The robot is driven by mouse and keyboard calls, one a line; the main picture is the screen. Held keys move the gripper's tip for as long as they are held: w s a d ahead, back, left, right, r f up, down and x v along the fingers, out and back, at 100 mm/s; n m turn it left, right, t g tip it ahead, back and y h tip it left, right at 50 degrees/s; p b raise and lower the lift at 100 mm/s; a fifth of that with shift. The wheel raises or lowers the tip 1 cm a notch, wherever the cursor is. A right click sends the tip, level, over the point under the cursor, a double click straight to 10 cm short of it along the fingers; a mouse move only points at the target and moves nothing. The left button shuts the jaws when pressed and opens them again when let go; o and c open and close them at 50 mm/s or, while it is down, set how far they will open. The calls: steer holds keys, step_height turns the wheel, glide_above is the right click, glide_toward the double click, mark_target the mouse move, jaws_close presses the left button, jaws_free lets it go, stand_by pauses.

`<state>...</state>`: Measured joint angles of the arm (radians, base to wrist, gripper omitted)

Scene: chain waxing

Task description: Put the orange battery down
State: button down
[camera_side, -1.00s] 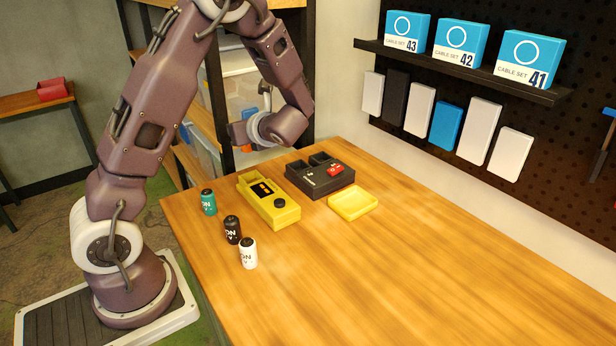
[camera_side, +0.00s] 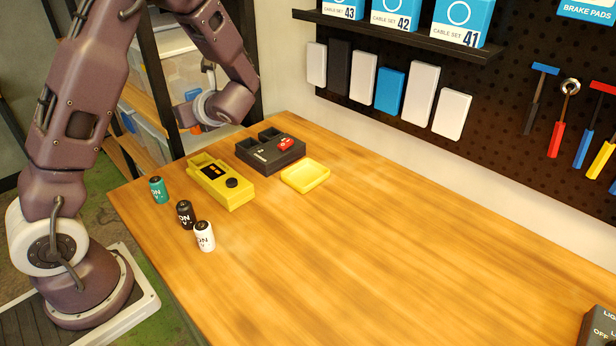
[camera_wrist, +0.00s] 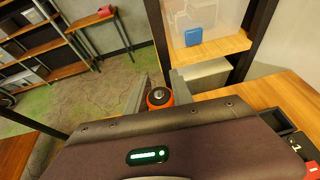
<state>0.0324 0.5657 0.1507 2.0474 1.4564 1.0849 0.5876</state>
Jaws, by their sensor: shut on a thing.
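My gripper (camera_wrist: 160,90) is shut on the orange battery (camera_wrist: 159,98). In the wrist view the battery's metal top shows between the two grey fingers, with the floor behind it. In the side view my wrist hangs at the far end of the table, behind the two devices, and the fingers are mostly hidden. A teal battery (camera_side: 158,190), a black battery (camera_side: 185,214) and a white battery (camera_side: 204,236) stand upright in a row along the table's left edge.
A yellow device (camera_side: 222,183) with an open compartment lies near the batteries. A black device (camera_side: 270,150) with a red switch and a yellow lid (camera_side: 305,176) lie beside it. A shelf rack (camera_wrist: 215,49) stands beyond the table.

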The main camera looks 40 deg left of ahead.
steer(key=w+d+m+t+h, duration=0.1)
steer(key=w+d+m+t, duration=0.35)
steer(key=w+d, duration=1.3)
steer(key=shift+t, duration=0.25)
steer(key=f, duration=0.3)
steer(key=d+f, duration=0.1)
steer(key=f, duration=0.3)
steer(key=s+d+f, duration=0.1)
steer(key=f, duration=0.3)
steer(key=shift+s+d, duration=0.1)
steer(key=c, duration=1.1)
jaws_free()
steer(key=shift+f+h, duration=0.1)
steer(key=shift+h, duration=0.2)
